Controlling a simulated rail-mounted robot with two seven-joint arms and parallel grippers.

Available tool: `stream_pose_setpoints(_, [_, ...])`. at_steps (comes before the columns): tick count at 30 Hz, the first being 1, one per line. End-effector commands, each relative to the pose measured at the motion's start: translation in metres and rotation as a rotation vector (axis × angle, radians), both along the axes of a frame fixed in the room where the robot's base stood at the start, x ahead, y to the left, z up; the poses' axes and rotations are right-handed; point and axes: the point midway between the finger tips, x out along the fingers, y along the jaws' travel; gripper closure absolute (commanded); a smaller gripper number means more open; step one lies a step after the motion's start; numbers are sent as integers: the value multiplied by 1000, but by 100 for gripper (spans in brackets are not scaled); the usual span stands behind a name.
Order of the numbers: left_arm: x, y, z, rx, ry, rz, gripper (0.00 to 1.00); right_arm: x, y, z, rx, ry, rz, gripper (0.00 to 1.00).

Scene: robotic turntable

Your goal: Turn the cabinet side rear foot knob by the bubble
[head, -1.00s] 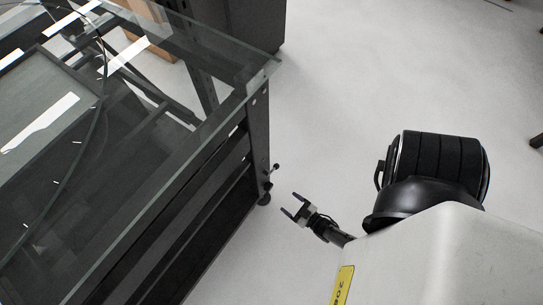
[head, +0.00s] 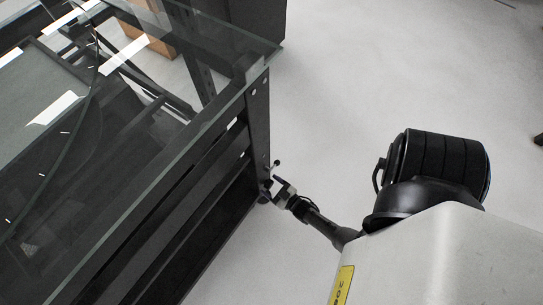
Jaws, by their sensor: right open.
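The foot knob (head: 276,163) is a small dark knob on a short stem at the lower corner of the dark frame, close to the floor. A dark round foot (head: 263,199) shows just below it. My right gripper (head: 274,185) is open, with its fingers at the corner beside the foot and just below the knob. I cannot tell whether the fingers touch or straddle any part of it. My left gripper is not in view. I cannot make out a bubble level.
The glass-topped dark frame (head: 258,110) fills the left side. A dark cabinet (head: 245,25) stands behind it, with a brown box (head: 150,42) seen through the glass.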

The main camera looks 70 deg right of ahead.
Motion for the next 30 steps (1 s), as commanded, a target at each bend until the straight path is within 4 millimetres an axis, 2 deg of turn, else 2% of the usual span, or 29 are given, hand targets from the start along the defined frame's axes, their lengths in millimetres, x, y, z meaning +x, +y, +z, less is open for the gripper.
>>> stream_pose_setpoints(3, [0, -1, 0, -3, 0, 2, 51, 0, 0, 0, 0, 0, 0, 33])
stream_pose_setpoints(18, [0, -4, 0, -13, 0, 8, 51, -1, 0, 0, 0, 0, 0, 80])
stream_pose_setpoints(25, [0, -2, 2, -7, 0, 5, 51, -1, 0, 0, 26, -4, 1, 80])
stream_pose_setpoints(30, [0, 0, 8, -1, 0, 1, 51, -1, -1, 2, 106, -21, 1, 80])
